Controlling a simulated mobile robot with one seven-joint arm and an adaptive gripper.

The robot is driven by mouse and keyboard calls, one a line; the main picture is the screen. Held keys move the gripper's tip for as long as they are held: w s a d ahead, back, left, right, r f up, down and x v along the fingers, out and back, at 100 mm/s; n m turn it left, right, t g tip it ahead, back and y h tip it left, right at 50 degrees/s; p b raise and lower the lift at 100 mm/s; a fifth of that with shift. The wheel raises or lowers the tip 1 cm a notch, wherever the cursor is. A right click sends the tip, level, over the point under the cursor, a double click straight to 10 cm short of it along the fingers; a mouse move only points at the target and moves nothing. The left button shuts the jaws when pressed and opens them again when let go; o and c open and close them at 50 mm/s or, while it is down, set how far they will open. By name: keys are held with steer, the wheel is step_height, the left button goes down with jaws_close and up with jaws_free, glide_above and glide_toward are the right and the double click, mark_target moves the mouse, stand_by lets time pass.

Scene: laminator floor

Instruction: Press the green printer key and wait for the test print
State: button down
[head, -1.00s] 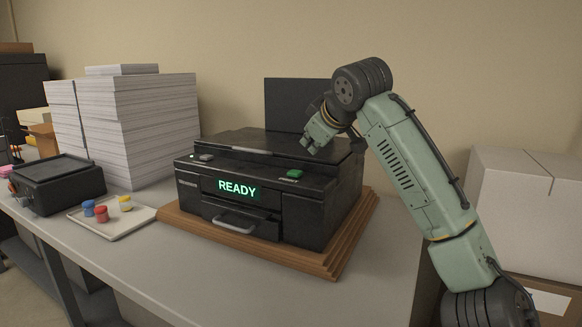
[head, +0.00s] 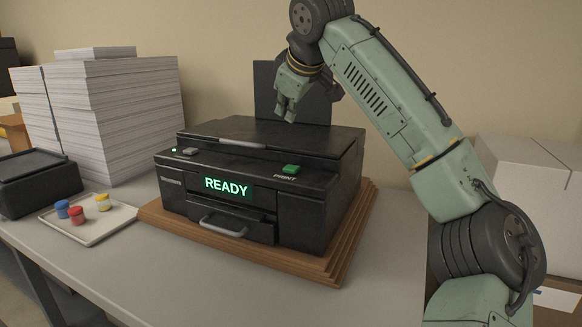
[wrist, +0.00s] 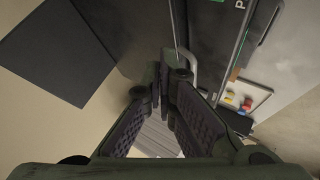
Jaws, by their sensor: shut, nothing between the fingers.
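The black printer (head: 228,236) sits on a stepped wooden board (head: 325,270). Its front display (head: 226,187) reads READY in green letters. The green key (head: 291,169), with PRINT lettered below it, is on the right of the front top panel. My gripper (head: 289,118) is shut and empty. It points down above the printer's rear top, behind the green key in the head view and apart from it. In the wrist view the closed fingers (wrist: 162,88) fill the middle, and the printer shows at the top right. The printer's front drawer (head: 237,228) has a handle and holds no visible sheet.
A tall stack of paper (head: 120,120) stands left of the printer. A tray (head: 90,231) with small red, blue and yellow pots lies in front of it. A black box (head: 38,183) is at far left. A dark panel (head: 270,95) rises behind the printer. White boxes (head: 535,180) are at right.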

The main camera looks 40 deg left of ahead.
steer(key=b, duration=0.5)
glide_above(288, 168)
step_height(288, 168, down, 7)
steer(key=shift+f, duration=0.9)
steer(key=shift+f, duration=0.15)
stand_by(0.5)
steer(key=shift+f, duration=0.3)
